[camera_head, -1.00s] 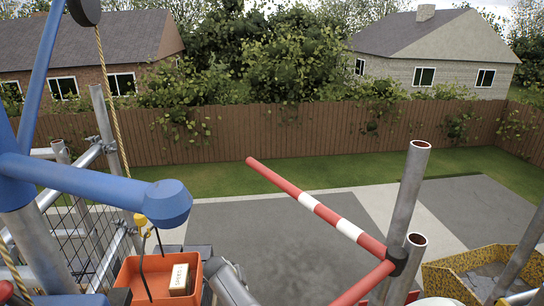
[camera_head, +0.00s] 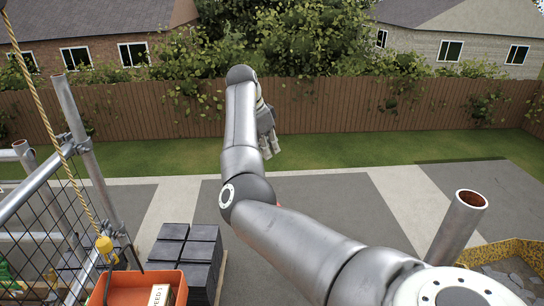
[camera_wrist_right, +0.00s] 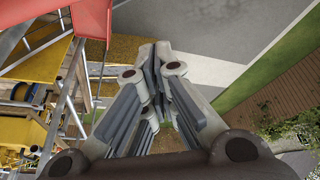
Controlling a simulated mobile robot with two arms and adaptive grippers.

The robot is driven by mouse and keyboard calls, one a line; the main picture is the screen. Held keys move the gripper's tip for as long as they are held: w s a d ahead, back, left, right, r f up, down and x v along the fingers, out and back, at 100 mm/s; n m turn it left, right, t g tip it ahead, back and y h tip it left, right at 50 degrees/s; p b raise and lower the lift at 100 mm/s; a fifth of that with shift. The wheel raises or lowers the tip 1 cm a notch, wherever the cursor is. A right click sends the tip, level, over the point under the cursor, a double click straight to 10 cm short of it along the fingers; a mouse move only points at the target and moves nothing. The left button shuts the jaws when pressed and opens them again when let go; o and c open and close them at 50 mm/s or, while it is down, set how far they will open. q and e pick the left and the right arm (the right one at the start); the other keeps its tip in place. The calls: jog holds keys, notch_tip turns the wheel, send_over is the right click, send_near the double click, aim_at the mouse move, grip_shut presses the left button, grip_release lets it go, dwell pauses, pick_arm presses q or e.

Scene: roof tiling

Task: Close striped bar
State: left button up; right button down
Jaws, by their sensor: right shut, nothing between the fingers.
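My right arm reaches out from the bottom right in the head view. Its gripper (camera_head: 271,150) hangs over the grass in front of the fence, and its fingers are shut and empty. The wrist view shows the same fingers (camera_wrist_right: 155,58) drawn together with nothing between them. The red and white striped bar is almost wholly hidden behind my arm in the head view. A small reddish bit shows beside the elbow, perhaps its end. A large red surface (camera_wrist_right: 92,18) at the top left of the wrist view may be part of the bar; I cannot tell. My left gripper is out of view.
An orange crate (camera_head: 130,287) with a box in it hangs at the lower left by a rope. Dark stacked tiles (camera_head: 185,250) stand on the ground below. A steel scaffold post (camera_head: 456,228) rises right of my arm, near a yellow skip (camera_head: 500,250).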

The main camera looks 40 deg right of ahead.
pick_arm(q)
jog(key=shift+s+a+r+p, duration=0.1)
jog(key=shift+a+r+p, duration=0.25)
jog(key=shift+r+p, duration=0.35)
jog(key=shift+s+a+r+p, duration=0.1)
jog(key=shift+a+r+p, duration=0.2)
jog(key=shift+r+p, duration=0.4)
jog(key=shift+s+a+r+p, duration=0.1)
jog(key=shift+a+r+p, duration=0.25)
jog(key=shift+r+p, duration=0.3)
pick_arm(e)
notch_tip(320, 180, down, 9)
jog(key=a, duration=0.1)
